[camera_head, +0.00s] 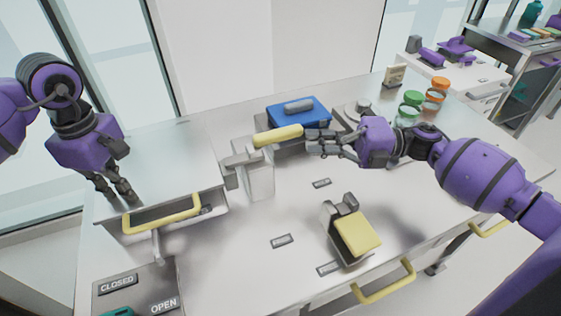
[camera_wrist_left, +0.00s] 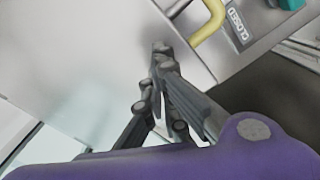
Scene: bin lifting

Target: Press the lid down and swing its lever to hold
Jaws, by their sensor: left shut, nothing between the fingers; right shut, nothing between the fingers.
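A broad pale metal lid (camera_head: 165,160) lies at the left, with a yellow handle (camera_head: 161,214) at its front edge; the handle also shows in the left wrist view (camera_wrist_left: 208,22). My left gripper (camera_head: 120,196) is shut and empty, fingers down close over the lid near the handle; I cannot tell whether they touch it. A lever with a yellow grip (camera_head: 278,135) sits on a grey post (camera_head: 258,178) beside the lid's right side. My right gripper (camera_head: 312,141) is shut and empty, its fingertips close to the grip's right end; contact is unclear.
A panel marked CLOSED and OPEN (camera_head: 138,285) is at the front left, with a teal part (camera_head: 118,312) cut by the frame. A blue box (camera_head: 298,112) stands behind the lever. A yellow-topped grey block (camera_head: 356,234) stands front centre. Several jars (camera_head: 411,104) stand back right.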

